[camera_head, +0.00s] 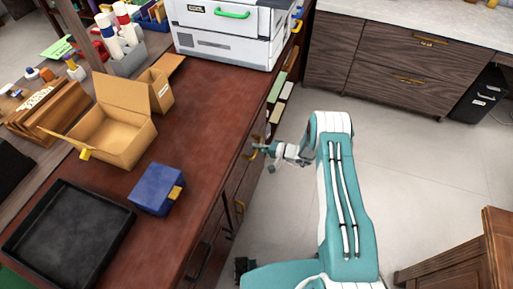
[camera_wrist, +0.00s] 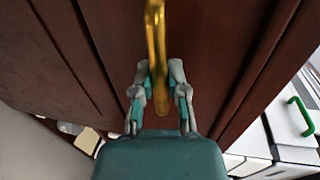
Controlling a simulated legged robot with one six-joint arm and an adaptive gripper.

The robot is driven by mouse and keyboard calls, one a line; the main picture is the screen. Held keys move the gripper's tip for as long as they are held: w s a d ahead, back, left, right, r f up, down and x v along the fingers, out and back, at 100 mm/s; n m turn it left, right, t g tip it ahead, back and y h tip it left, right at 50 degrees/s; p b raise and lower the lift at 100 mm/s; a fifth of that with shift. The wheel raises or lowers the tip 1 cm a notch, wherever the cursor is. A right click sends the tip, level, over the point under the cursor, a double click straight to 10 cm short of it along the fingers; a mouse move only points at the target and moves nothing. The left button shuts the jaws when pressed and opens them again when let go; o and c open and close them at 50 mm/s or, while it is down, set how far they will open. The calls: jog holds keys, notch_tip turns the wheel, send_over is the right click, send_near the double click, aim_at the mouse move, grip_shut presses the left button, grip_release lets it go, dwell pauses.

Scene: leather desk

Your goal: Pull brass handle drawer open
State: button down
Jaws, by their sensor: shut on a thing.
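The brass handle (camera_wrist: 155,40) shows in the wrist view as a curved golden bar in front of a dark red wooden drawer front (camera_wrist: 215,45). My gripper (camera_wrist: 161,78) has its two grey fingers on either side of the bar's lower part and is shut on it. In the head view my gripper (camera_head: 264,151) reaches from the right to the desk's side, at the brass handle (camera_head: 250,153), which is partly hidden. I cannot tell from these views whether the drawer stands out from the desk.
The desk top (camera_head: 195,125) carries an open cardboard box (camera_head: 112,140), a blue box (camera_head: 157,190), a black tray (camera_head: 120,232) and a white printer (camera_head: 225,50). Further handles sit along the desk's side. Tiled floor (camera_head: 425,170) to the right is mostly free; a wooden piece (camera_head: 450,265) stands at lower right.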

jog(key=f+v, duration=0.3)
jog(key=v, duration=1.3)
jog(key=s+d+f+v, duration=0.1)
jog(key=f+v, duration=0.2)
jog(key=v, duration=1.3)
jog(key=shift+f, duration=0.7)
jog(key=c, duration=0.6)
grip_release()
jog(key=shift+d, duration=0.1)
jog(key=shift+c, duration=0.2)
jog(key=shift+w, duration=0.1)
jog(key=shift+r, duration=0.1)
jog(key=v, duration=1.2)
jog(key=shift+w, duration=0.1)
